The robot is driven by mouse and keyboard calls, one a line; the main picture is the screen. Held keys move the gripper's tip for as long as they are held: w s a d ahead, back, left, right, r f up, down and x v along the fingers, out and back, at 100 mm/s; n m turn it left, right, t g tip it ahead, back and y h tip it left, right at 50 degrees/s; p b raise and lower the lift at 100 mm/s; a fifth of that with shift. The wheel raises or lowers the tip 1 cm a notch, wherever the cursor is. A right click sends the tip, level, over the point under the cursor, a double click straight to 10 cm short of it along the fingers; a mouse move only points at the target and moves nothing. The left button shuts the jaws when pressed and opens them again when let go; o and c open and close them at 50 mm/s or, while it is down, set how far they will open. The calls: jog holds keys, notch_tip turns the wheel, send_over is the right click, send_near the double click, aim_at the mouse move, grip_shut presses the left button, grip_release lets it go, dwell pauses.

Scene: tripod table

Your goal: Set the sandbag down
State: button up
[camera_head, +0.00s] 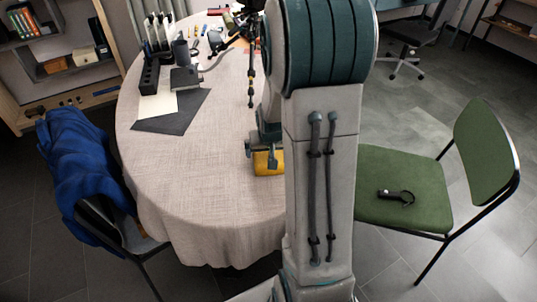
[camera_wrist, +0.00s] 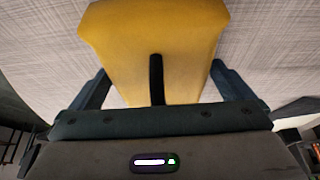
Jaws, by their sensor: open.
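The sandbag is a yellow block with a black strap. In the head view the sandbag (camera_head: 268,163) is low at the near part of the round table (camera_head: 205,190), seemingly resting on its pale cloth, partly hidden by my arm. In the wrist view the sandbag (camera_wrist: 155,35) fills the upper middle. My gripper (camera_wrist: 158,70) is open, with one finger on each side of the sandbag's near end. A gap shows beside at least the left finger. In the head view my gripper (camera_head: 262,148) is just above the sandbag and mostly hidden by my arm.
A dark sheet (camera_head: 172,118), a black holder (camera_head: 149,75) and several small items occupy the table's far left. A blue jacket (camera_head: 85,165) hangs on a chair at left. A green chair (camera_head: 405,190) with a black object stands at right. The table's front left is clear.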

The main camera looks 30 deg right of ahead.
jog(key=shift+f, duration=0.1)
jog(key=shift+w, duration=0.1)
jog(key=c, duration=1.5)
jog(key=shift+r, duration=0.2)
notch_tip(320, 180, up, 4)
jog(key=shift+r+p, duration=0.2)
jog(key=shift+p, duration=0.15)
jog(key=s+d+r, duration=0.1)
jog(key=d+r, duration=0.1)
jog(key=d, duration=0.1)
jog(key=s+d+r, duration=0.2)
jog(key=d, duration=0.2)
jog(key=s+d+r, duration=0.2)
jog(key=d, duration=0.1)
jog(key=shift+s+d+r, duration=0.15)
jog(key=shift+s, duration=0.1)
